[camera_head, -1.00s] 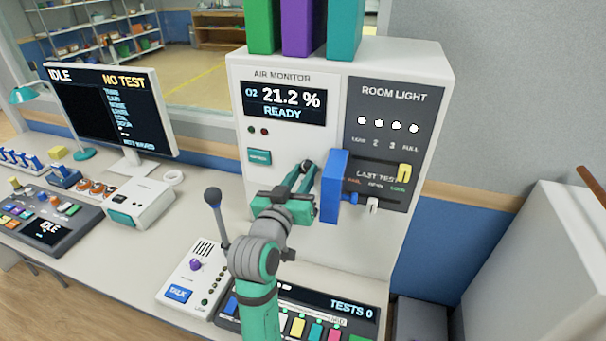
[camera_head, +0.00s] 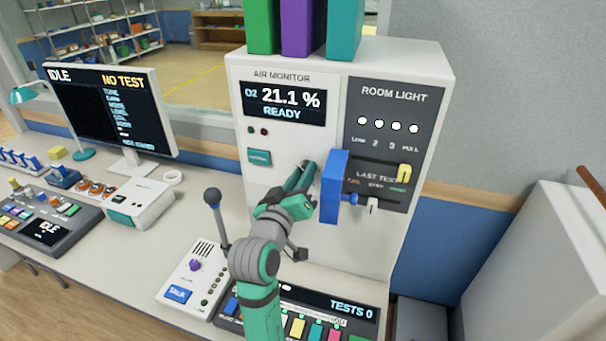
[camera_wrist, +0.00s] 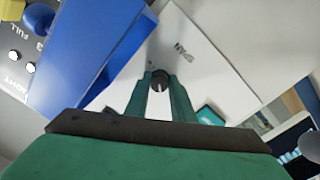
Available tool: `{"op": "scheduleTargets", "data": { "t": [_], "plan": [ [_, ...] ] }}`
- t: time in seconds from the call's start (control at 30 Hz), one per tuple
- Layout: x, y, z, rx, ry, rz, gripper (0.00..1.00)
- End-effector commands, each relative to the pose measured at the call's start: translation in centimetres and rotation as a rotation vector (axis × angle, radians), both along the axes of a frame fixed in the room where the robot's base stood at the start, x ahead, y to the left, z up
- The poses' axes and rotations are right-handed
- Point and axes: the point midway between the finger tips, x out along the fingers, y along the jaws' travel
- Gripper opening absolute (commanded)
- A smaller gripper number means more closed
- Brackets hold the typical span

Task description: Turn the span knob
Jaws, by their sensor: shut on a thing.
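The span knob (camera_wrist: 160,77) is a small dark round knob with a white mark, below the printed word SPAN in the wrist view. It sits on the white front of the air monitor (camera_head: 262,215). My gripper (camera_wrist: 160,88) has its two green fingers closed on either side of the knob. In the head view my gripper (camera_head: 312,172) reaches the panel left of a blue block, and my wrist hides the knob there. The monitor display (camera_head: 284,102) reads O2 21.1 % and READY.
A blue block (camera_head: 334,187) juts from the panel close to the right of my gripper. It also shows large in the wrist view (camera_wrist: 85,55). A teal button (camera_head: 259,157) is to the left. A talk box (camera_head: 198,275) with an upright microphone and a colored-key panel (camera_head: 310,318) lie below.

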Motion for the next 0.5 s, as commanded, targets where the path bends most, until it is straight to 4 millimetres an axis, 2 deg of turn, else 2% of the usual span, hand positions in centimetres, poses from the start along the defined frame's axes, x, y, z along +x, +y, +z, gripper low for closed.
{"op": "scheduleTargets", "data": {
  "t": [0.07, 0.1, 0.13, 0.5],
  "plan": [
    [0.09, 0.00, 0.17, -0.001, -0.005, 0.001, 0.00],
    [0.10, 0.01, 0.15, 0.000, -0.003, 0.001, 0.32],
    [0.09, 0.00, 0.15, 0.000, -0.003, 0.001, 0.39],
    [-0.21, -0.30, 0.08, 0.001, -0.003, -0.006, 0.41]
  ]
}}
